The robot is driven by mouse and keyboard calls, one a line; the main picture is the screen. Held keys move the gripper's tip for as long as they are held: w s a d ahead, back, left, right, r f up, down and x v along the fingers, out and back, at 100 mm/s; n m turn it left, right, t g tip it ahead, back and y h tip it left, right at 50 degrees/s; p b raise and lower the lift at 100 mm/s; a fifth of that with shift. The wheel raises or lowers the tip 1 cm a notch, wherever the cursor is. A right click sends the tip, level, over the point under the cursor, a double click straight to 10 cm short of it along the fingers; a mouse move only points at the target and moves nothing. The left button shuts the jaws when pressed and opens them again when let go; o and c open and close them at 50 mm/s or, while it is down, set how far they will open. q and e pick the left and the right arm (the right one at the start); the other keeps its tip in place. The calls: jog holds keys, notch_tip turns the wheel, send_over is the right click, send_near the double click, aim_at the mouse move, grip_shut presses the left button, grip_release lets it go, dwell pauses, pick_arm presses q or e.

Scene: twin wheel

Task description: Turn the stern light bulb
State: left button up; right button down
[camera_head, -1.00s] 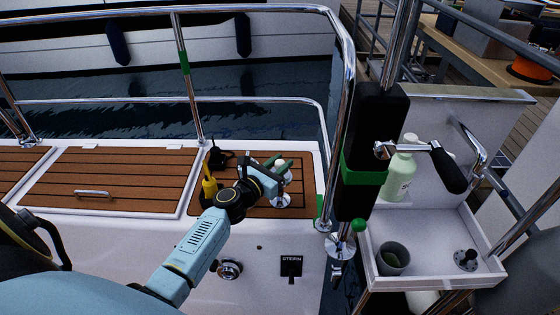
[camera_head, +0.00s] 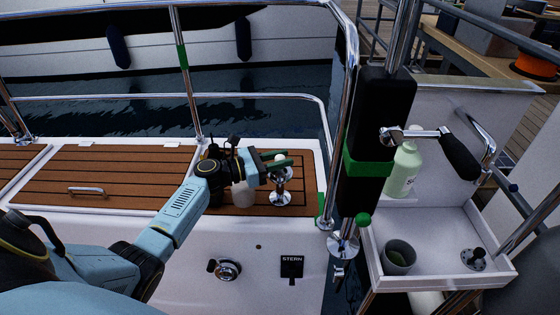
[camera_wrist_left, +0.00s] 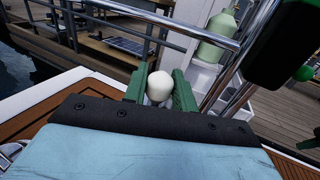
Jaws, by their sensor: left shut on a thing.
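The stern light bulb (camera_wrist_left: 160,85) is a round, cream-white bulb. In the head view it shows as a small pale spot (camera_head: 280,158) at the top of a chrome stand (camera_head: 280,190) on the teak deck. My left gripper (camera_head: 280,165) reaches in from the left at the height of the bulb. Its green fingers are closed on the bulb, one on each side, as the left wrist view (camera_wrist_left: 159,88) also shows. The bulb's lower part is hidden there by the gripper body.
A chrome rail post with a black pad (camera_head: 379,130) stands right of the stand. A white tray (camera_head: 440,283) beyond it holds a grey cup (camera_head: 398,257). A pale green bottle (camera_head: 404,170) stands behind. A pale rounded object (camera_head: 242,193) is below my left wrist.

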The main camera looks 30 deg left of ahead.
dwell(0.3)
pick_arm(q)
jog(key=o, duration=1)
jog(key=shift+c, duration=0.2)
jog(key=shift+s+a, duration=0.1)
jog(key=p+v, duration=0.2)
jog(key=v, duration=1.1)
pick_arm(e)
jog(key=s+d+f, duration=0.2)
jog(key=d+f, duration=0.1)
jog(key=f, duration=0.2)
jog(key=shift+d+f+g, duration=0.15)
jog(key=shift+g, duration=0.15)
pick_arm(q)
jog(key=shift+s, duration=0.15)
